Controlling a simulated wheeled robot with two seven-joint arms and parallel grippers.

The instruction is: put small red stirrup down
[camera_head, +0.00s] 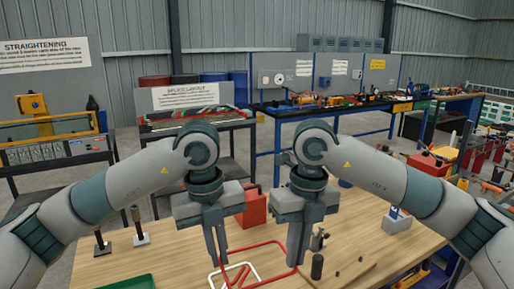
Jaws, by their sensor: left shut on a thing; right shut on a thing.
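The small red stirrup (262,245) is a thin red rod frame, tilted low over the wooden table. My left gripper (216,262) is shut on its left side. My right gripper (295,262) is shut on its right side. The fingers hide parts of the rod where they grip it. A white rod frame (248,268) shows beneath the red one, close to the table. I cannot tell whether the red stirrup touches the table or the white frame.
The wooden table (180,265) has a green tray (130,282) at front left and dark upright pegs (137,226) at left. A red block (254,207) stands behind the grippers. A small dark cylinder (317,267) and a grey block (397,221) stand at right.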

